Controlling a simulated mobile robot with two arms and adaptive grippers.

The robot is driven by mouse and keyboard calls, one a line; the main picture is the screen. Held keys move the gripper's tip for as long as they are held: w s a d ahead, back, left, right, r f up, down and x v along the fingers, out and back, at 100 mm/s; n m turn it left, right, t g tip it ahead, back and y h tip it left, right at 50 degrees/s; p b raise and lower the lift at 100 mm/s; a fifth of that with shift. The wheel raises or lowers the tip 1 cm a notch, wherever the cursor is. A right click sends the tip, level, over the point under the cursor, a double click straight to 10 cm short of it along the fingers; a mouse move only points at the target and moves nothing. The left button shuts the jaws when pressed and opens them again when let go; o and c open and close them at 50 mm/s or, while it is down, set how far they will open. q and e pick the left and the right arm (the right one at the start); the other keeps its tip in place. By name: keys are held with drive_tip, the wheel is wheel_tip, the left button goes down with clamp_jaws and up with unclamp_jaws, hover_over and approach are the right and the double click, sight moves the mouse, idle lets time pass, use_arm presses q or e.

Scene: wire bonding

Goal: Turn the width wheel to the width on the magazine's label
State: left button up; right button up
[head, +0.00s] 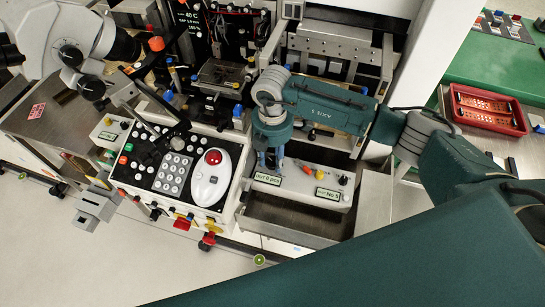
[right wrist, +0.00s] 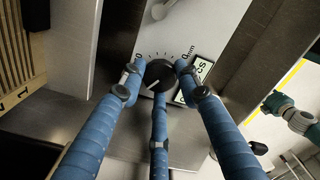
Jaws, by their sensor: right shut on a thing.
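The width wheel (right wrist: 159,75) is a small black knob with a white pointer mark, set in a pale panel with a printed tick scale marked in mm. The mark points down and left in the right wrist view. The three blue fingers of my right gripper (right wrist: 158,82) are closed around the wheel. In the head view my right gripper (head: 272,160) points down at the back of the pale control box, and it hides the wheel there. My left gripper is not in view. I cannot make out a magazine label with a width.
A microscope (head: 80,50) is at upper left.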

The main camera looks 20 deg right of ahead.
drive_tip(key=n+b, duration=0.3)
drive_tip(key=n, duration=0.1)
drive_tip(key=shift+f+n, duration=0.15)
drive_tip(key=shift+n, duration=0.15)
drive_tip(key=n+b, duration=0.3)
drive_tip(key=shift+n, duration=0.3)
drive_tip(key=shift+r+n+b, duration=0.2)
drive_tip(key=shift+n+b, duration=0.3)
drive_tip(key=shift+n, duration=0.2)
drive_tip(key=o, duration=0.9)
drive_tip(key=shift+c, duration=0.2)
